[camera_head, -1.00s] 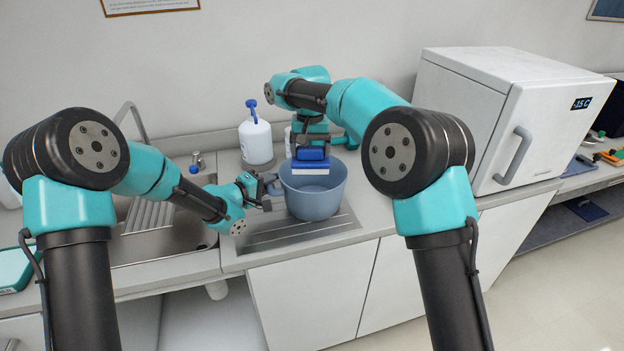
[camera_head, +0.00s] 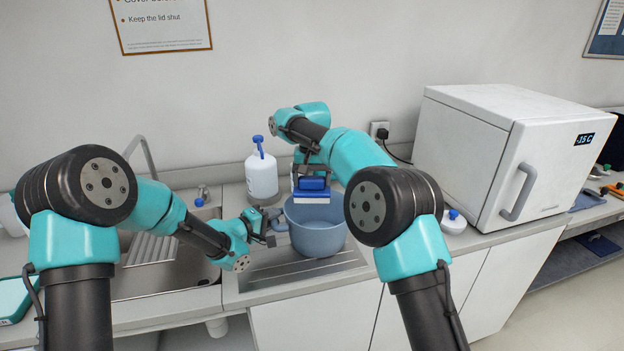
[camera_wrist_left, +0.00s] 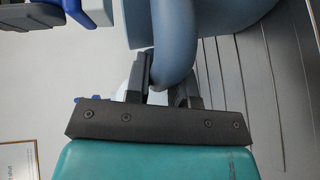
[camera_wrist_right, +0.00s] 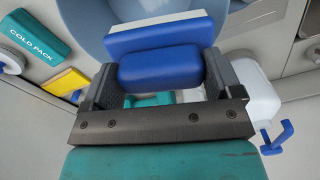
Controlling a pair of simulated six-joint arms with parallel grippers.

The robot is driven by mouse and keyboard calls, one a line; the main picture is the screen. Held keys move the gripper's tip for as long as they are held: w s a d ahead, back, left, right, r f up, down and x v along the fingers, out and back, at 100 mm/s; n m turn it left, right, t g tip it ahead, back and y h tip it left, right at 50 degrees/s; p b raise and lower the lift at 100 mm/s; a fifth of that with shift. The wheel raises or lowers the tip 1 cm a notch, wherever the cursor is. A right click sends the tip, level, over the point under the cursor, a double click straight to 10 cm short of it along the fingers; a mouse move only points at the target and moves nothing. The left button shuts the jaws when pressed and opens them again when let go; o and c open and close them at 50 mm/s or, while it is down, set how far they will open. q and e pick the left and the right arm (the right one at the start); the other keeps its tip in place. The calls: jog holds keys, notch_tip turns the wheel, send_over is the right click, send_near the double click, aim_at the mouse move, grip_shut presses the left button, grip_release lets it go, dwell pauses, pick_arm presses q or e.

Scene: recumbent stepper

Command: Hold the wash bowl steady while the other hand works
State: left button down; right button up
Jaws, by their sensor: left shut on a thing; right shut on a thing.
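The blue-grey wash bowl (camera_head: 318,240) stands upright on the ribbed drainboard, and also shows in the left wrist view (camera_wrist_left: 225,18). My left gripper (camera_head: 270,226) is shut on the bowl's looped handle (camera_wrist_left: 178,50) at its left side. My right gripper (camera_head: 312,170) is shut on a blue-backed scrubber with a white lower layer (camera_head: 313,189), held at the bowl's far rim. In the right wrist view the scrubber's blue part (camera_wrist_right: 160,66) sits between the fingers. Whether it touches the bowl is unclear.
A white bottle with a blue top (camera_head: 262,176) stands behind the bowl. The sink (camera_head: 150,262) is left, a white freezer box (camera_head: 480,150) right. A teal cold pack (camera_wrist_right: 33,37) and a yellow block (camera_wrist_right: 66,82) show in the right wrist view.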

notch_tip(320, 180, down, 12)
jog(key=shift+r, duration=0.1)
jog(key=shift+s+d+f, duration=0.15)
jog(key=shift+d+f, duration=0.05)
jog(key=shift+d, duration=0.05)
jog(key=shift+s+d+f, duration=0.15)
jog(key=shift+s+d, duration=0.5)
jog(key=shift+d, duration=0.2)
jog(key=shift+s+d+f, duration=0.1)
jog(key=shift+s+d, duration=0.5)
jog(key=shift+d, duration=0.25)
jog(key=shift+f, duration=0.75)
dwell(1.1)
jog(key=shift+w+a+r, duration=0.1)
jog(key=shift+w+a, duration=0.15)
jog(key=shift+w, duration=0.5)
jog(key=shift+w+a+r, duration=0.1)
jog(key=shift+w+a, duration=0.1)
jog(key=shift+w, duration=0.5)
jog(key=shift+f, duration=0.3)
